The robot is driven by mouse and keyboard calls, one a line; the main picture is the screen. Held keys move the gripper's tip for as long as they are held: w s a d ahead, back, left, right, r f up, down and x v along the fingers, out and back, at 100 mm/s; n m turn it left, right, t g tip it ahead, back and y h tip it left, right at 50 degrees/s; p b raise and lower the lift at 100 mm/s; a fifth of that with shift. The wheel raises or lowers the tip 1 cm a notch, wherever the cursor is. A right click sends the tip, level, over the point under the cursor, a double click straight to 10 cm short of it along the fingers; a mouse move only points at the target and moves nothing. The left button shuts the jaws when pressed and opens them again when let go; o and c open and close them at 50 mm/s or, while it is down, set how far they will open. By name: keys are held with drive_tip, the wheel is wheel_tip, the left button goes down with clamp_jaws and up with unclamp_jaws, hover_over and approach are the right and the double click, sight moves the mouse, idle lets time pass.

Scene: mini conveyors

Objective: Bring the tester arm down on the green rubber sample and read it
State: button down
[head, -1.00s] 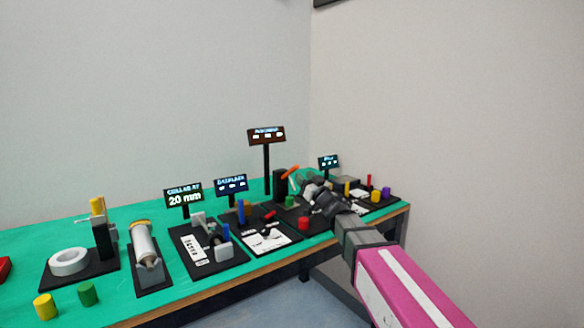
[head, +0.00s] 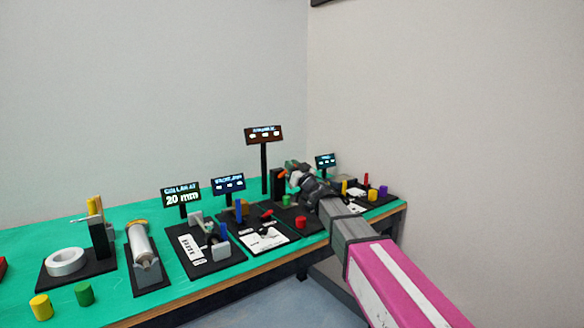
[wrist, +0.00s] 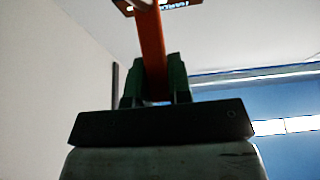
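The tester stands toward the right of the bench, with a black post (head: 278,181) on a dark base. Its orange arm (wrist: 152,50) rises between my fingers in the wrist view and fills the gap between them. My gripper (wrist: 155,82) is shut on this arm. A small green cylinder (head: 286,200), likely the rubber sample, stands low by the post, below my gripper. The tester's display (head: 264,135) is on a tall pole; its text is too small to read.
A red cylinder (head: 301,222) stands near the front edge. Other stations with small displays line the bench (head: 110,309) to the left. Yellow, red and purple cylinders (head: 383,191) stand at the right end, near the wall. Another green cylinder (head: 84,294) is at front left.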

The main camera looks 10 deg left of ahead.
drive_tip(key=shift+s+d+f+t+y, duration=0.3)
drive_tip(key=shift+f+t+y, duration=0.2)
drive_tip(key=shift+f+t, duration=0.1)
drive_tip(key=shift+s+d+f+t+y, duration=0.15)
drive_tip(key=shift+d+f+t+y, duration=0.1)
drive_tip(key=shift+f+t+y, duration=0.3)
drive_tip(key=c, duration=1)
unclamp_jaws()
drive_tip(key=shift+c, duration=0.2)
drive_tip(key=s+d, duration=0.8)
drive_tip(key=d, duration=0.2)
drive_tip(key=shift+s+f, duration=0.25)
drive_tip(key=shift+f, duration=0.15)
drive_tip(key=shift+a, duration=0.1)
